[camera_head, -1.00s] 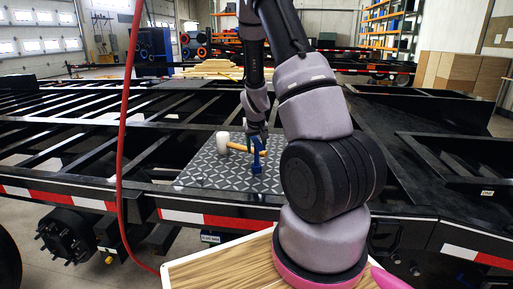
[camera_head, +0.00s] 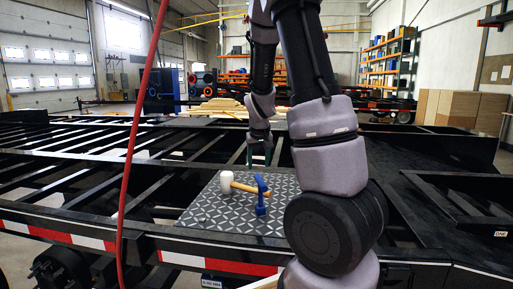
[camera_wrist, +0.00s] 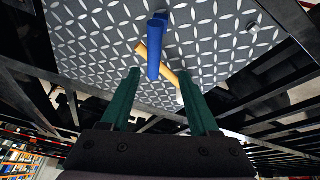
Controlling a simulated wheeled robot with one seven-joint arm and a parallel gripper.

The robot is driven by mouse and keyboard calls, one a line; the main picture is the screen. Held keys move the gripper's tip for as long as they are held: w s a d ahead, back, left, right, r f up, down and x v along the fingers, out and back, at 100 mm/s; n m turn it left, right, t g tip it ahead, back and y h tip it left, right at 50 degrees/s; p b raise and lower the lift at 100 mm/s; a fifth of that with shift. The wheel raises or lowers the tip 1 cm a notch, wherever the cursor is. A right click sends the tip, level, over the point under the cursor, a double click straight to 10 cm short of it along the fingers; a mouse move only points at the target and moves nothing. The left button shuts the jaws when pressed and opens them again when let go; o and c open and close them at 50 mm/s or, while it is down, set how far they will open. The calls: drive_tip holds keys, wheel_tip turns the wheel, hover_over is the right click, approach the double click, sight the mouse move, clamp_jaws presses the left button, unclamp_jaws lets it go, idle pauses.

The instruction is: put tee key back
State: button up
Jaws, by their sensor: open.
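The blue tee key (camera_head: 261,204) stands upright on a diamond-pattern metal plate (camera_head: 205,207) on the trailer frame. In the wrist view the tee key (camera_wrist: 153,66) shows between and beyond the fingertips. A mallet with a white head (camera_head: 226,182) and a wooden handle lies on the plate, passing behind the tee key. My gripper (camera_head: 259,155) is open, with dark green fingers, above and behind the tee key and apart from it. Its open fingers (camera_wrist: 158,84) hold nothing in the wrist view. The mallet's handle (camera_wrist: 171,74) is partly hidden there by the tee key.
Black trailer beams (camera_head: 90,170) with open gaps surround the plate. A red hose (camera_head: 133,150) hangs at the left. A striped red and white rail (camera_head: 190,259) runs along the front. Shelving and boxes (camera_head: 470,108) stand far back.

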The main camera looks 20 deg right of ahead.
drive_tip(key=s+a+r+t+y, duration=0.1)
drive_tip(key=s+a+r, duration=0.3)
drive_tip(key=s+r, duration=0.3)
drive_tip(key=s+a+r+m+t+y, duration=0.1)
drive_tip(key=s+a+r, duration=0.3)
drive_tip(key=s+r, duration=0.3)
drive_tip(key=s+a+r+t+y, duration=0.1)
drive_tip(key=s+a+r, duration=0.4)
drive_tip(key=s+r, duration=0.2)
drive_tip(key=shift+s+m+y, duration=0.3)
drive_tip(key=shift+s+m, duration=0.1)
drive_tip(key=shift+s, duration=0.75)
drive_tip(key=shift+d, duration=0.1)
